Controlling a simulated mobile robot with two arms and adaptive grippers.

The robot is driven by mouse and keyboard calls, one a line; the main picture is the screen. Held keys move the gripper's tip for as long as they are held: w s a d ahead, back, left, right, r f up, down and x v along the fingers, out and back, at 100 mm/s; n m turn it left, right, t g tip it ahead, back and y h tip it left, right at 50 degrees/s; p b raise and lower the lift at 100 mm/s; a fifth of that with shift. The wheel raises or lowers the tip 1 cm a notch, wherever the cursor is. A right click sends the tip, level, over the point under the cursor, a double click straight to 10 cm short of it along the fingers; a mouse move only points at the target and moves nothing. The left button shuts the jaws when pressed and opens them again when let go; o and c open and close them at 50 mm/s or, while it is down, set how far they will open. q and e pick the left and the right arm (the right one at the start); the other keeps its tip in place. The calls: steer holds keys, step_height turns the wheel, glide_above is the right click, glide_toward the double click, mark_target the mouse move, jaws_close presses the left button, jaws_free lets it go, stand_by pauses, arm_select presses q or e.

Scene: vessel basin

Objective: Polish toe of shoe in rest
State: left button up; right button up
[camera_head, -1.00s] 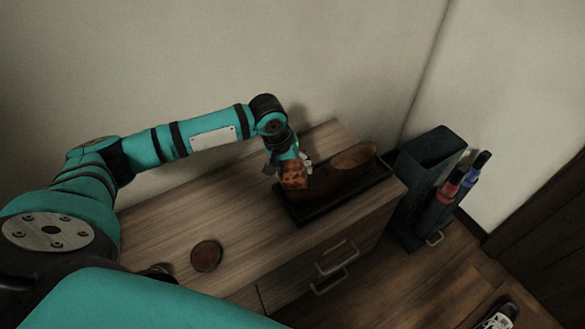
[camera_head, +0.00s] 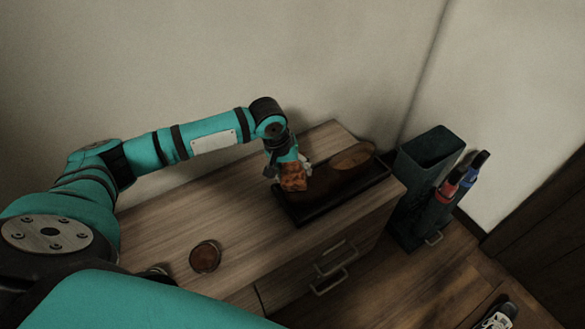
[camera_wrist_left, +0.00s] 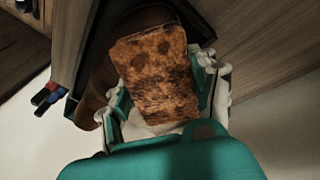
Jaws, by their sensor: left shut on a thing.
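A brown shoe (camera_head: 349,166) lies in a dark tray-like rest (camera_head: 318,211) on the wooden cabinet, its opening toward the right. My left gripper (camera_head: 290,170) is shut on a stained orange-brown cloth (camera_head: 294,181) and holds it at the shoe's left end, the toe. The cloth covers that end, and I cannot tell how firmly it touches. In the left wrist view the cloth (camera_wrist_left: 158,72) sits between the fingers, with part of the brown shoe (camera_wrist_left: 100,82) beside and behind it. My right gripper does not show.
A round brown tin (camera_head: 205,257) lies on the cabinet top (camera_head: 240,215) at the front left. A dark bin (camera_head: 425,175) stands right of the cabinet, with red and blue handled items (camera_head: 463,174) at its side. A wall rises behind. The cabinet top between tin and rest is clear.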

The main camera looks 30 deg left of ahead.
arm_select(q)
steer(key=shift+w+d+f, duration=0.1)
steer(key=shift+w+f, duration=0.05)
steer(key=shift+f, duration=0.5)
